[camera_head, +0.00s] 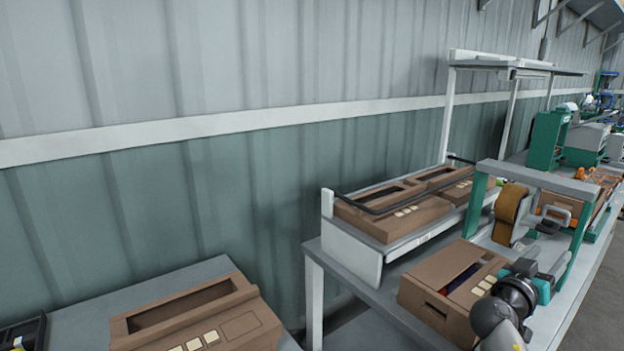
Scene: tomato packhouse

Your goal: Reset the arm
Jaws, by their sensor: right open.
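My right arm comes in at the bottom right, with a grey and black wrist. My right gripper (549,272) is beside the open cardboard box (428,303) on the bench, in front of the green and grey taping frame (537,181). Its jaws are small here and seen from behind; they are open, and I see nothing held between them. The box has dark and coloured contents, partly hidden. My left gripper is not in view.
An orange-brown tape roll (509,212) hangs inside the frame. Several brown cartons sit on a raised white rack (352,254) behind. Another carton (205,312) lies on a separate grey table (92,305) at lower left. A corrugated wall stands behind.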

